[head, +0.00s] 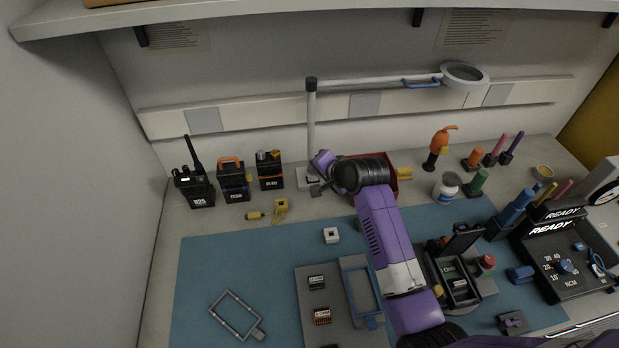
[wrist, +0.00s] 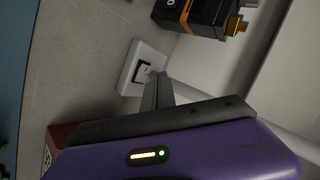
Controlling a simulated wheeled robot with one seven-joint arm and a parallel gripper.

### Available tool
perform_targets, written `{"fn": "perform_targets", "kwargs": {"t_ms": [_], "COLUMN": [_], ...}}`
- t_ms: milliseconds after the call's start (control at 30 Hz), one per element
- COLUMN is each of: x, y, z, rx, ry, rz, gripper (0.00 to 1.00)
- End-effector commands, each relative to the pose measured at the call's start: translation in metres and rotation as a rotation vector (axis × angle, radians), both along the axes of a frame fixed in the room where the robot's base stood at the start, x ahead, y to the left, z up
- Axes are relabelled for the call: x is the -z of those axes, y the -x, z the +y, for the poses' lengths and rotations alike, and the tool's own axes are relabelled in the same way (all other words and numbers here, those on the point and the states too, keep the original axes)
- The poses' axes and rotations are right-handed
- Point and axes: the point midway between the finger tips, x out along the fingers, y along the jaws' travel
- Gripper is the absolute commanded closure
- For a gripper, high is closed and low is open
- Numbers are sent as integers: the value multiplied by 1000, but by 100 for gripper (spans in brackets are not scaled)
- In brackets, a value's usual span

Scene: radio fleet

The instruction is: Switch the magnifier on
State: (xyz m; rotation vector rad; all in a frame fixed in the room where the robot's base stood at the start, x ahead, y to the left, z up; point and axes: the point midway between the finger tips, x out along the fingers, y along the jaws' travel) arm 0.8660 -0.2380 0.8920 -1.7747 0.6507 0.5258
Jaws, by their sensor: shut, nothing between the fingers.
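The magnifier (head: 466,73) has a white ring head with a dark lens, on a white arm with a blue handle. Its arm joins an upright pole (head: 311,118) at the back of the bench. The pole stands on a pale base (head: 305,181), partly hidden by my gripper. In the wrist view the white base (wrist: 132,63) carries a dark-framed rocker switch (wrist: 143,70). My gripper (head: 316,190) is shut and empty at the base. In the wrist view its fingertips (wrist: 157,76) are right beside the switch; I cannot tell whether they touch it. No glow shows at the ring.
Several radios (head: 234,180) stand left of the base; one also shows in the wrist view (wrist: 195,12). A yellow item (head: 281,208) lies in front. A red bin (head: 390,185) is partly behind my arm. The blue mat (head: 205,270) has free room at left.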

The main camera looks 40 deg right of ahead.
Motion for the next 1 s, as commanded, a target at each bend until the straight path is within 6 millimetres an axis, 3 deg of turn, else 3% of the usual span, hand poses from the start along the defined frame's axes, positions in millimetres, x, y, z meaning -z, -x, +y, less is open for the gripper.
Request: {"fn": "perform_targets", "kwargs": {"t_ms": [1000], "x": [9], "y": [-1], "z": [2], "rx": [0], "ry": [0], "rz": [0], "gripper": [100]}}
